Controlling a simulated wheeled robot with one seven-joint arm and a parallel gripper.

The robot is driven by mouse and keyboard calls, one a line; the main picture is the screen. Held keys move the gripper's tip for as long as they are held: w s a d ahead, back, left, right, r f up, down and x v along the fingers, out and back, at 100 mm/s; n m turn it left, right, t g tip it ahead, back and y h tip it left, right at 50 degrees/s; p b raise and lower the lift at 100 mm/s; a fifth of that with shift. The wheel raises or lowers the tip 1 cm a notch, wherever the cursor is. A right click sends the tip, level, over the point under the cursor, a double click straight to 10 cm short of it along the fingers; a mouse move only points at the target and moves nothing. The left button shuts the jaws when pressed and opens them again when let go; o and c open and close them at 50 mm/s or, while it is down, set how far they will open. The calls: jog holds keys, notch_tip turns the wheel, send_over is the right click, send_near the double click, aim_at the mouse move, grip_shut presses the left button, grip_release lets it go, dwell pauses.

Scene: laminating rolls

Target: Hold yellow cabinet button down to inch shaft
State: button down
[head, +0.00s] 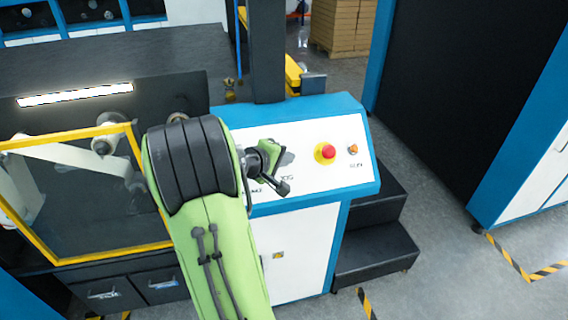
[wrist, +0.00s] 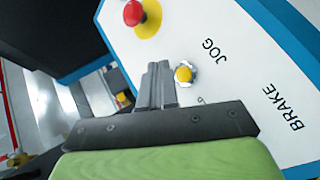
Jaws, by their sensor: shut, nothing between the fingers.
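The yellow button (wrist: 184,74) sits in a pale metal collar on the white panel of the cabinet, beside the word JOG, in the wrist view. In the head view my arm and gripper hide it. My gripper (wrist: 158,66) is shut and empty. In the wrist view its fingertips appear just left of the yellow button, not over it; I cannot tell how far they are from the panel. In the head view my gripper (head: 284,188) is in front of the cabinet's white control panel (head: 325,182), with part of the JOG label showing nearby.
A red mushroom button on a yellow base (head: 325,153) and a small orange RUN button (head: 353,149) are on the same panel. A BRAKE label (wrist: 284,108) is also there. A yellow-framed guard (head: 90,130) stands left, dark steps (head: 375,247) right.

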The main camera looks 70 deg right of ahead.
jog(key=shift+w+d+f, duration=0.4)
jog(key=shift+d+f, duration=0.3)
jog(key=shift+f, duration=0.1)
dwell(1.5)
jog(key=shift+w+d+f+b, duration=0.15)
jog(key=shift+d+f+b, duration=0.1)
jog(key=shift+b, duration=0.15)
jog(key=shift+w+d+f, duration=0.1)
jog(key=shift+d+f, duration=0.1)
jog(key=shift+f, duration=0.1)
dwell(2.6)
jog(key=shift+s+a+r, duration=0.3)
jog(key=shift+a+r, duration=0.2)
jog(key=shift+r, duration=0.1)
jog(key=shift+s+a+r+p, duration=0.3)
jog(key=shift+a+r, duration=0.2)
jog(key=shift+r, duration=0.1)
jog(key=shift+s+a+r+p, duration=0.3)
jog(key=shift+a+r, duration=0.2)
jog(key=shift+r, duration=0.1)
jog(key=shift+s+a+r+p, duration=0.3)
jog(key=shift+a+r, duration=0.2)
jog(key=shift+r, duration=0.1)
